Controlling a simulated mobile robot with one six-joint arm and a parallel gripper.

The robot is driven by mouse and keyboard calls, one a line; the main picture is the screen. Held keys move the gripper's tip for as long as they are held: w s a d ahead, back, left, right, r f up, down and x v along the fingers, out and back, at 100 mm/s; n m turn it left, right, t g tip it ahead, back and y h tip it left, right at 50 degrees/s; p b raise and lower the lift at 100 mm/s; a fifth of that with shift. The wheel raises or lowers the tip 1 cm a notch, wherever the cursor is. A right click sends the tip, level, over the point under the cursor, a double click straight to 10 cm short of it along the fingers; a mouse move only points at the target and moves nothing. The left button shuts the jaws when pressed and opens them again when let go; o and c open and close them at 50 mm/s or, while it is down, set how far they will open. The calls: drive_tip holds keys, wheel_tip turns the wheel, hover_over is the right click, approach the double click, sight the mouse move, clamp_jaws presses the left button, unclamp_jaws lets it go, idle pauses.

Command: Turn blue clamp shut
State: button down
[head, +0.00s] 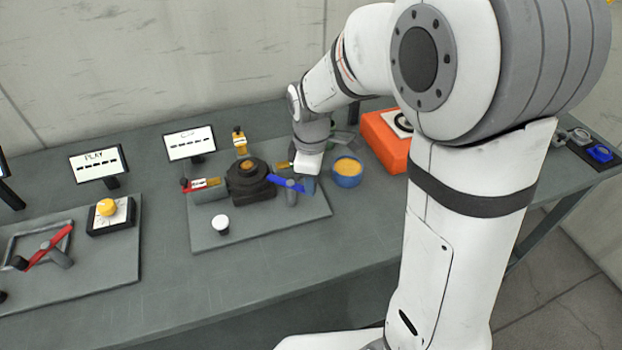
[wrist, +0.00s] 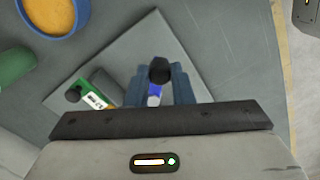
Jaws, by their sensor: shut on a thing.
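The blue clamp's handle bar (head: 285,182) sits on a grey post at the right side of a grey board in the head view. In the wrist view, part of the blue bar (wrist: 154,96) and a dark round knob (wrist: 159,70) show between my fingers. My gripper (head: 309,185) is at the bar's right end in the head view. In the wrist view my gripper (wrist: 161,84) is shut on the clamp handle, a finger on each side of the knob. The rest of the bar is hidden under my gripper's body.
A dark round jack (head: 249,182), a red-handled clamp (head: 203,184) and a white knob (head: 220,224) stand on the same board (head: 277,228). A blue bowl with yellow contents (head: 347,172) and an orange box (head: 384,141) stand close on the right.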

drive_tip(key=c, duration=1.3)
unclamp_jaws()
drive_tip(key=shift+o, duration=0.2)
wheel_tip(320, 180, up, 8)
drive_tip(key=shift+f, duration=0.1)
drive_tip(key=s+d+r+m+t, duration=0.1)
drive_tip(key=s+d+m+t, duration=0.2)
drive_tip(key=s+d+m, duration=0.8)
drive_tip(key=s+m, duration=0.4)
